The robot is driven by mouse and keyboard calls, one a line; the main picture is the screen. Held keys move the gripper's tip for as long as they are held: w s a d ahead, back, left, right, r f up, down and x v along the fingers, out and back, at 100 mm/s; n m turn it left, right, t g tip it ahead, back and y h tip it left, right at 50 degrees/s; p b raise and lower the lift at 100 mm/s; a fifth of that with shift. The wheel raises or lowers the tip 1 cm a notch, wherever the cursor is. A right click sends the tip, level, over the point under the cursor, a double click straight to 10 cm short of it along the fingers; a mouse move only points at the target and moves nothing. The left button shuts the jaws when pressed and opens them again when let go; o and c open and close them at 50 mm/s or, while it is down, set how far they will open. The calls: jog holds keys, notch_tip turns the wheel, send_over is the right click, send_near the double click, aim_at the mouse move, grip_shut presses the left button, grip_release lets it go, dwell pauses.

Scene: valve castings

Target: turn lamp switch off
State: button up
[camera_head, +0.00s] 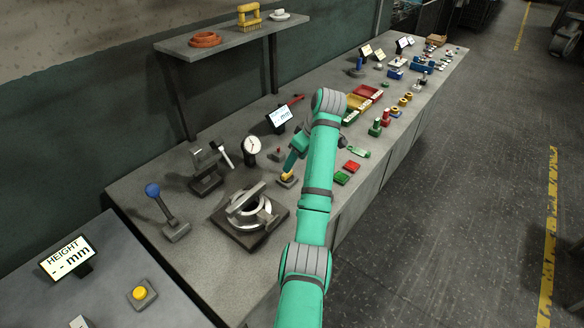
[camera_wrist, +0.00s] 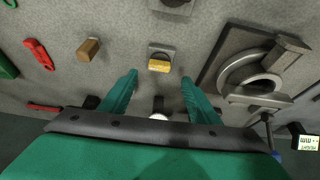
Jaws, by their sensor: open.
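A small switch with a yellow rocker on a grey base (camera_wrist: 159,65) lies between and ahead of my fingertips in the wrist view. It also shows on the bench in the head view (camera_head: 286,181). No label shows that it is the lamp switch. My gripper (camera_wrist: 159,84) is open and empty, its two green fingers spread on either side of the switch's line. In the head view my gripper (camera_head: 291,163) is just above and beside the switch, partly hidden by my arm. I cannot tell whether it touches the switch. No lamp is clearly identifiable.
A ring-shaped casting on a dark plate (camera_head: 248,216) stands left of the switch. A dial gauge (camera_head: 252,146) and a small display (camera_head: 280,118) stand behind. Red and green blocks (camera_head: 346,172) lie to the right. A blue-knobbed lever (camera_head: 154,190) stands far left.

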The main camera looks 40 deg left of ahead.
jog(key=shift+v, duration=1.6)
jog(key=shift+w, duration=0.1)
